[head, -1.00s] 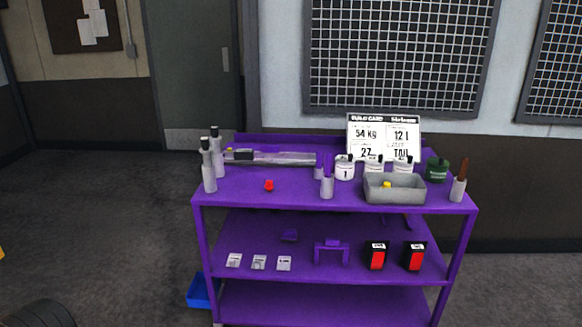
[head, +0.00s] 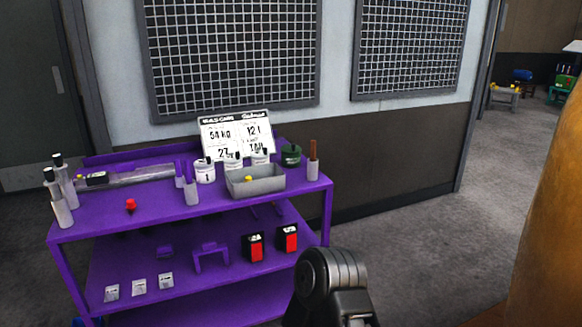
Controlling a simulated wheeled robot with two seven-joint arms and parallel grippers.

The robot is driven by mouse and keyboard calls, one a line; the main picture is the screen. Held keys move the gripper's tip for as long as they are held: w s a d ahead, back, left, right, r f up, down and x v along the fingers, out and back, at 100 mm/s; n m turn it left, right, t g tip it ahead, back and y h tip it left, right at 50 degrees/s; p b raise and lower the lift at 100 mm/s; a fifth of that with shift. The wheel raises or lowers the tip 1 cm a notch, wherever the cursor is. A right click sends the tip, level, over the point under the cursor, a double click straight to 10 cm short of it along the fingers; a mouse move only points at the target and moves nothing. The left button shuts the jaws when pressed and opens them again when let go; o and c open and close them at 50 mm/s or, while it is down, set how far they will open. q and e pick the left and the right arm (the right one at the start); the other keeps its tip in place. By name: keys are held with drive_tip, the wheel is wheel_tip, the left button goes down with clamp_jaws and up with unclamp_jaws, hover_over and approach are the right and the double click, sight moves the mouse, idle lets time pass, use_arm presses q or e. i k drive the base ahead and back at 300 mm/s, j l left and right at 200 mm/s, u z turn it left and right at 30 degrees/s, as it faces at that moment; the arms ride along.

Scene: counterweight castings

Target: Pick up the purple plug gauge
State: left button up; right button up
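Several purple items are on the purple cart, and I cannot tell for certain which is the plug gauge. A slim grey cylinder with a purple upper part (head: 190,172) stands upright on the cart's top shelf, with another purple piece (head: 179,170) close behind it. On the middle shelf are a purple U-shaped bracket (head: 211,257) and a small purple block (head: 165,251). A grey link of my arm shows at the bottom centre. No fingers of either gripper are in view.
The cart (head: 110,225) also holds a grey bin (head: 256,186), white pots, grey bottles (head: 61,203), a red knob (head: 131,205) and a sign (head: 236,136). A large orange-brown surface (head: 550,210) is close on the right. Floor (head: 400,235) right of the cart is clear.

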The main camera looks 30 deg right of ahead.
sight(177, 165)
drive_tip(key=z, duration=0.75)
drive_tip(key=i+l+z, duration=0.4)
drive_tip(key=i, duration=0.3)
drive_tip(key=i+z, duration=0.4)
drive_tip(key=i, duration=0.85)
